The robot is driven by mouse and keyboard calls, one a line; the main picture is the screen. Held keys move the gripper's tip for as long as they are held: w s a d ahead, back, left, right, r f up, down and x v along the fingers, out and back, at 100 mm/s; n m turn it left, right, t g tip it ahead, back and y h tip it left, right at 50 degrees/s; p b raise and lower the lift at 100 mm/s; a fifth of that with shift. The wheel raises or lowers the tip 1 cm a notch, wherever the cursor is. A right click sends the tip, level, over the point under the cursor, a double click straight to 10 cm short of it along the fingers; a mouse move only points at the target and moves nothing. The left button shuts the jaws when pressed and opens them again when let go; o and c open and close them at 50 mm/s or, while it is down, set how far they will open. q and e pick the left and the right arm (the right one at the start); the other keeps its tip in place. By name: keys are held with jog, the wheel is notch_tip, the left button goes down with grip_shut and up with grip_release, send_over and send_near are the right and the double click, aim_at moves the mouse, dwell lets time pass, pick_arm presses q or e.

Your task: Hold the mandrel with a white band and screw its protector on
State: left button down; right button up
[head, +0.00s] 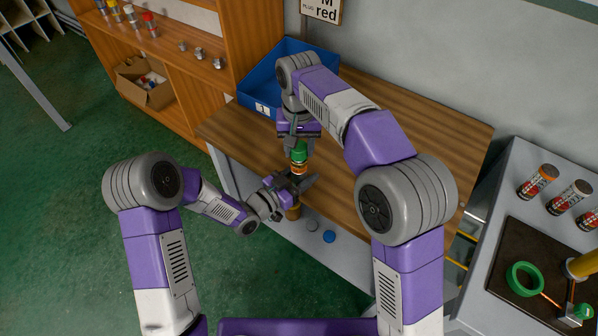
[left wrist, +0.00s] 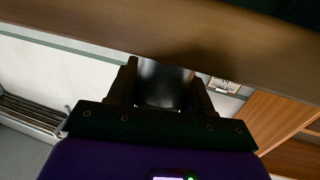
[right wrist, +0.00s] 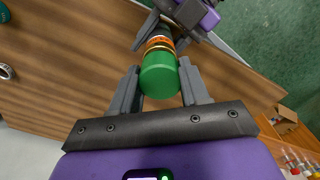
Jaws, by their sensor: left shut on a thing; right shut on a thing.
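The mandrel (head: 299,169) stands roughly upright at the table's front edge, with orange and pale bands near its top. I cannot tell clearly which band is white. A green protector (head: 299,151) sits at its upper end; whether it is threaded on is not clear. My left gripper (head: 290,185) is shut around the mandrel's body below the bands; the left wrist view shows its grey metal surface (left wrist: 163,83). My right gripper (head: 299,143) is above, pointing down, shut on the green protector, which shows between its fingers in the right wrist view (right wrist: 159,80).
A blue bin (head: 262,88) stands at the back left of the wooden table (head: 420,125). A side bench at right holds several cans and a green ring (head: 524,279).

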jog(key=m, duration=0.7)
jog(key=shift+m, duration=0.4)
jog(key=o, duration=1.2)
jog(key=shift+o, duration=0.2)
notch_tip(320, 180, up, 12)
pick_arm(q)
jog(key=shift+c, duration=1.9)
grip_release()
